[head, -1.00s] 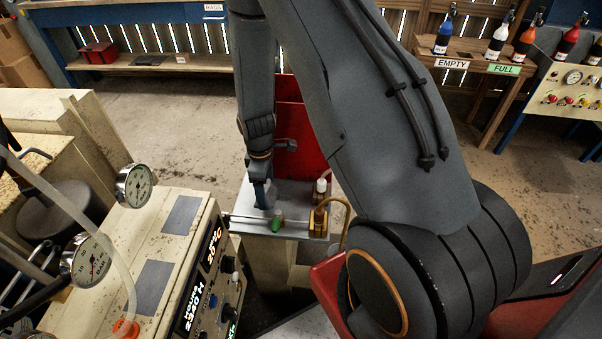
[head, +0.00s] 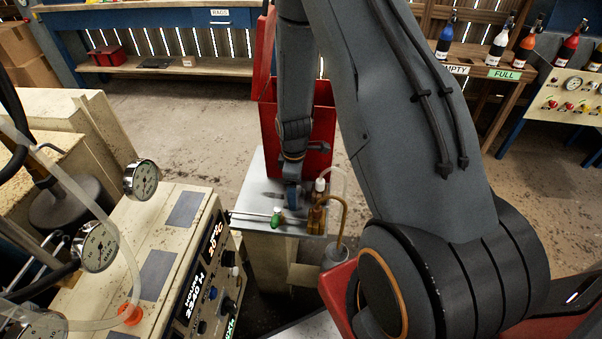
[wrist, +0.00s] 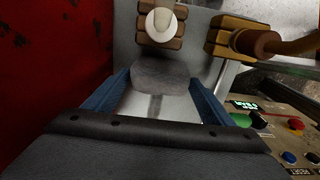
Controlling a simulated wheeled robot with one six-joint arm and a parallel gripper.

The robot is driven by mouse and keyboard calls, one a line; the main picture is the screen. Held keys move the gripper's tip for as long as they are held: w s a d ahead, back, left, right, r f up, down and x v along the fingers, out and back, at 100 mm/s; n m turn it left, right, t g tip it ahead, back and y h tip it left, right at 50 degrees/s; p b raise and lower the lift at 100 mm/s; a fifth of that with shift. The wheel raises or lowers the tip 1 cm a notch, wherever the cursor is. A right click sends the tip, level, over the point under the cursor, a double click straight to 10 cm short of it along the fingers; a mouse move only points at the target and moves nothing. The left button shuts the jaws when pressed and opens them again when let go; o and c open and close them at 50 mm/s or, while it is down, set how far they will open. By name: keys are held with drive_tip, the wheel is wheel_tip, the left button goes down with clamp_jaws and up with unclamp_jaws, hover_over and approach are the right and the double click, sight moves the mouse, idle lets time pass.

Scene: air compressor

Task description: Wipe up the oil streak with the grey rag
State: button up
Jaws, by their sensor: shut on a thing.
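My gripper (head: 293,203) is low over the grey metal plate (head: 256,184), close to the white-capped brass fitting. In the wrist view, its blue fingers (wrist: 160,88) are shut on the bunched grey rag (wrist: 160,74). The rag is close to or on the plate; I cannot tell if it presses on it. A dark mark (wrist: 156,106) runs along the plate from the rag toward my gripper, and looks like the oil streak, though a shadow is possible. A dark smudge (head: 270,195) also shows left of my gripper in the head view.
The white-capped fitting (wrist: 162,22) stands just beyond the rag, with a brass fitting and hose (wrist: 262,42) to its right. A red panel (head: 284,150) rises behind the plate. A green knob (head: 276,217) sits at the plate's front, near the control box (head: 212,275).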

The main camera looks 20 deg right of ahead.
drive_tip(key=shift+s+d+r, duration=0.15)
drive_tip(key=shift+s+r, duration=0.05)
drive_tip(key=shift+r, duration=0.05)
drive_tip(key=shift+w+a+r+p, duration=0.1)
drive_tip(key=shift+r+p, duration=0.2)
drive_tip(key=shift+r, duration=0.1)
drive_tip(key=shift+w+a+r+p, duration=0.1)
drive_tip(key=shift+r+p, duration=0.15)
drive_tip(key=shift+r, duration=0.15)
drive_tip(key=shift+s+d+r+p, duration=0.1)
drive_tip(key=shift+d+r+p, duration=0.05)
drive_tip(key=shift+r+p, duration=0.35)
drive_tip(key=shift+s+d+r+p, duration=0.1)
drive_tip(key=shift+r+p, duration=0.2)
drive_tip(key=shift+r, duration=0.3)
drive_tip(key=shift+w+r+p, duration=0.1)
drive_tip(key=shift+r+p, duration=1.1)
drive_tip(key=shift+r, duration=0.6)
drive_tip(key=shift+a, duration=0.1)
